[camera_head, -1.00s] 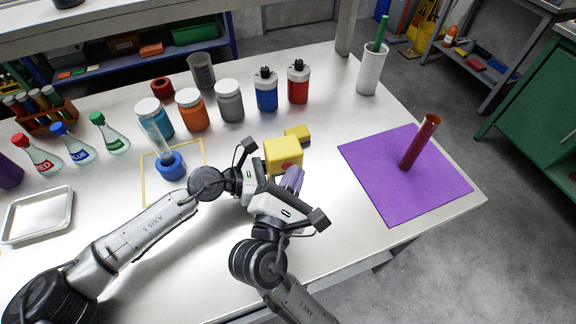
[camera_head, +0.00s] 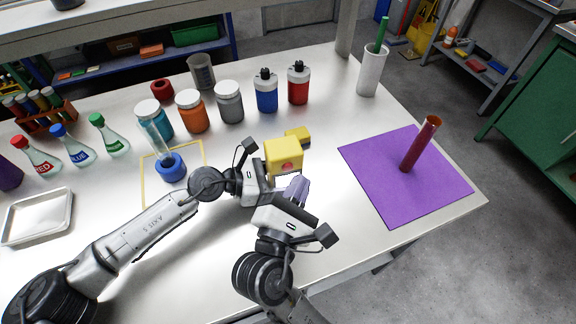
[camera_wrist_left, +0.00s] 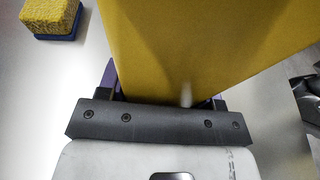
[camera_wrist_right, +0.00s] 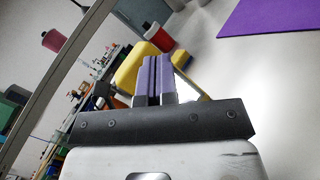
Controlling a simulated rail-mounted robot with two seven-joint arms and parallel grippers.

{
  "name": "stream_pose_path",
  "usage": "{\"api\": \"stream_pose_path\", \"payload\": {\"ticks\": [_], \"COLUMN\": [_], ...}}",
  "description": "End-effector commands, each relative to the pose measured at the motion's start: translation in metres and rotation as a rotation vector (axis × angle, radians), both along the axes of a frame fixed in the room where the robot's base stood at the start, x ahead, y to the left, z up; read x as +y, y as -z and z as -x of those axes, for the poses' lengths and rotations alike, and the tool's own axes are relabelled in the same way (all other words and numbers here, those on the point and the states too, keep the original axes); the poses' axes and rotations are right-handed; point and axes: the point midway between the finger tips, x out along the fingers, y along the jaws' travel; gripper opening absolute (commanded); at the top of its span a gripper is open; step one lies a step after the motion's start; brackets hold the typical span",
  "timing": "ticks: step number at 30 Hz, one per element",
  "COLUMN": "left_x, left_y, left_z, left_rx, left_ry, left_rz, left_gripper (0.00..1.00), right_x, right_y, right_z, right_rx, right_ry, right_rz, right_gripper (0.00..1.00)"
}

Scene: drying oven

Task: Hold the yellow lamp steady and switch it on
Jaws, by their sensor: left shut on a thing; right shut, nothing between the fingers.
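The yellow lamp (camera_head: 283,153) is a yellow block near the middle of the table, with a round pinkish-red spot (camera_head: 288,167) on its near face. My left gripper (camera_head: 268,176) is shut on the lamp, whose yellow body (camera_wrist_left: 190,45) fills the left wrist view between the fingers. The left fingertips are mostly hidden. My right gripper (camera_head: 298,188) is shut and empty, its purple fingers just in front and to the right of the lamp, with a small gap. In the right wrist view the lamp (camera_wrist_right: 130,70) shows behind the shut fingers (camera_wrist_right: 154,78).
A yellow sponge-like block (camera_head: 298,134) with a blue base (camera_wrist_left: 55,36) lies just behind the lamp. Jars and bottles stand behind, including a blue one (camera_head: 266,94) and a red one (camera_head: 298,85). A purple mat (camera_head: 380,172) with a brown tube (camera_head: 421,145) lies right.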

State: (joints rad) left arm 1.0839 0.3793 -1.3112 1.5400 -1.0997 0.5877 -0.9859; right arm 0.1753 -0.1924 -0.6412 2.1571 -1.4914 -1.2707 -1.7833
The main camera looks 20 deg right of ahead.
Motion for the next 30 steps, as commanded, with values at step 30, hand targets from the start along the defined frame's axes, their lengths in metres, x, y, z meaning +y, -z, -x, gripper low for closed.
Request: {"api": "stream_pose_path", "payload": {"ticks": [30], "left_x": [0.000], "left_y": [0.000], "left_z": [0.000], "left_rx": [0.000], "left_ry": [-0.001], "left_rz": [0.000], "left_gripper": [0.81], "right_x": [0.008], "right_y": [0.001], "right_z": [0.040], "right_rx": [0.012], "right_ry": [-0.012], "right_rz": [-0.026], "right_gripper": [0.00]}}
